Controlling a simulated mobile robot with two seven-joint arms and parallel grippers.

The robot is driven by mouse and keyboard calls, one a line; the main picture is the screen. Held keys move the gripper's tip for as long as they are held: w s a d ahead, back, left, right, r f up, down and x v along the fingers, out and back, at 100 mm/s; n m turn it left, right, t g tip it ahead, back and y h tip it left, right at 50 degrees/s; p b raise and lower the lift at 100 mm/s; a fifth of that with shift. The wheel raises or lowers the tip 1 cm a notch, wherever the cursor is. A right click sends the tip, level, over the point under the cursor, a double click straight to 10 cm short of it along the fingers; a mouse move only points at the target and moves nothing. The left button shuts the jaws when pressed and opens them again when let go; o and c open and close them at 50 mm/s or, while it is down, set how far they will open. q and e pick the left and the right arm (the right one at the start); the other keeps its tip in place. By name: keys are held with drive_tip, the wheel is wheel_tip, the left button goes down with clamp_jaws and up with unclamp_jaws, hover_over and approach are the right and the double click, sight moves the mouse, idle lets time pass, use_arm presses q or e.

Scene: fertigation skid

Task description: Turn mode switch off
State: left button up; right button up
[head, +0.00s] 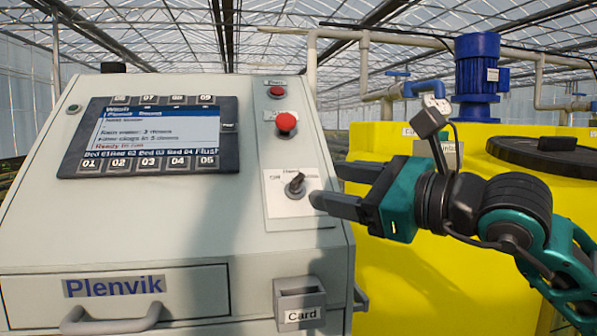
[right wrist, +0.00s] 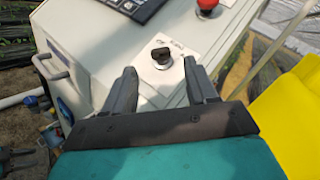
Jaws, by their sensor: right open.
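The mode switch (head: 295,185) is a black knob on a white label plate on the sloped face of the grey cabinet. Its handle looks tilted up to the right, toward the right-hand label; the small print is hard to read. In the right wrist view the switch (right wrist: 161,56) lies just beyond and between the two fingertips. My right gripper (head: 327,185) is open and empty, just right of the switch and apart from it. It also shows in the right wrist view (right wrist: 160,72).
Red buttons (head: 286,123) sit above the switch. A screen with keys (head: 150,137) is to its left. Below are a card holder (head: 299,303) and a drawer handle (head: 110,318). A yellow tank (head: 400,280) with a blue motor (head: 477,75) stands behind my right arm.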

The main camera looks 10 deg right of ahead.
sight(301, 179)
drive_tip(key=p+x, duration=0.1)
drive_tip(key=x, duration=0.5)
drive_tip(key=shift+w+a+r, duration=0.1)
drive_tip(key=shift+a, duration=0.05)
use_arm(q)
drive_tip(key=shift+s+a+f, duration=0.1)
drive_tip(key=shift+s+a, duration=0.35)
use_arm(e)
drive_tip(key=shift+w+a, duration=0.4)
drive_tip(key=shift+w, duration=0.15)
drive_tip(key=shift+c, duration=0.2)
drive_tip(key=c, duration=1)
use_arm(q)
drive_tip(key=shift+d+r, duration=0.1)
drive_tip(key=shift+r, duration=0.15)
